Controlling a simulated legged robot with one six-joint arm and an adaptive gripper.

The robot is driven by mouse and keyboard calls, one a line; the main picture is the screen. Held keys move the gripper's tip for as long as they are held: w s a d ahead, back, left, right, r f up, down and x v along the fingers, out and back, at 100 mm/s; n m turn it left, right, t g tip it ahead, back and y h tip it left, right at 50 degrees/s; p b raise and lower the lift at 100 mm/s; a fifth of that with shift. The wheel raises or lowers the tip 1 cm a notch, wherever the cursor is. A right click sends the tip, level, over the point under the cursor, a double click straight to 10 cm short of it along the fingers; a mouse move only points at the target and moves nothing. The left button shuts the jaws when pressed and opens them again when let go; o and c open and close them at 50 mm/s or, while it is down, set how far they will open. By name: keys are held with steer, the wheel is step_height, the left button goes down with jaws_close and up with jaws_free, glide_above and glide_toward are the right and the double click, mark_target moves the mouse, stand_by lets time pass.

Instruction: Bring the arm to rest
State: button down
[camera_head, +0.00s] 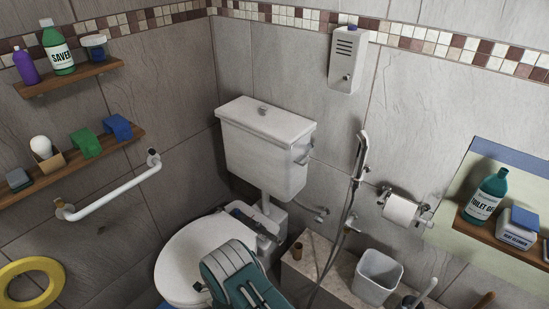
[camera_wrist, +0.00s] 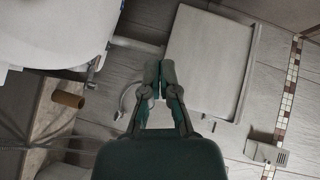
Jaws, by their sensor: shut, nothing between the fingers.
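My gripper (camera_wrist: 159,72) shows in the wrist view with its two dark green fingers together at the tips and nothing between them. In the wrist view the white toilet (camera_wrist: 50,30) is at upper left and its cistern (camera_wrist: 210,60) lies beyond the fingers to the right. In the head view a teal part of my arm is at the bottom centre, in front of the toilet bowl (camera_head: 193,258) and below the cistern (camera_head: 265,150). I cannot clearly make out the fingertips in the head view.
A ledge (camera_head: 330,262) right of the toilet bears a brown cardboard tube (camera_head: 297,251) and white bin (camera_head: 377,277). A shower hose hangs above it. A white grab rail (camera_head: 110,190), shelves with bottles and a paper roll (camera_head: 399,211) are on the walls.

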steer(key=w+d+r+n+g, duration=0.15)
steer(key=w+r, duration=0.25)
steer(key=r, duration=0.6)
steer(key=w+d+r+n+g, duration=0.15)
steer(key=w+r, duration=0.25)
steer(key=r, duration=0.6)
steer(key=s+d+r+n+g, duration=0.1)
steer(key=s+d+r+n, duration=0.1)
steer(key=d+r, duration=0.45)
steer(key=s+d+r+n+g, duration=0.1)
steer(key=s+d+r, duration=0.25)
steer(key=r, duration=0.65)
steer(key=s+d+r+n+g+h, duration=0.1)
steer(key=s+d+r+n+g, duration=0.15)
steer(key=s+d+r, duration=0.65)
steer(key=s+d+r+n+g+h, duration=0.1)
steer(key=s+d+r+n, duration=0.2)
steer(key=s+d, duration=0.7)
steer(key=s+d+n+g+h, duration=0.1)
steer(key=s+d, duration=0.1)
steer(key=s, duration=1.1)
steer(key=shift+s+f, duration=0.25)
steer(key=shift+s, duration=0.05)
steer(key=shift+d, duration=0.1)
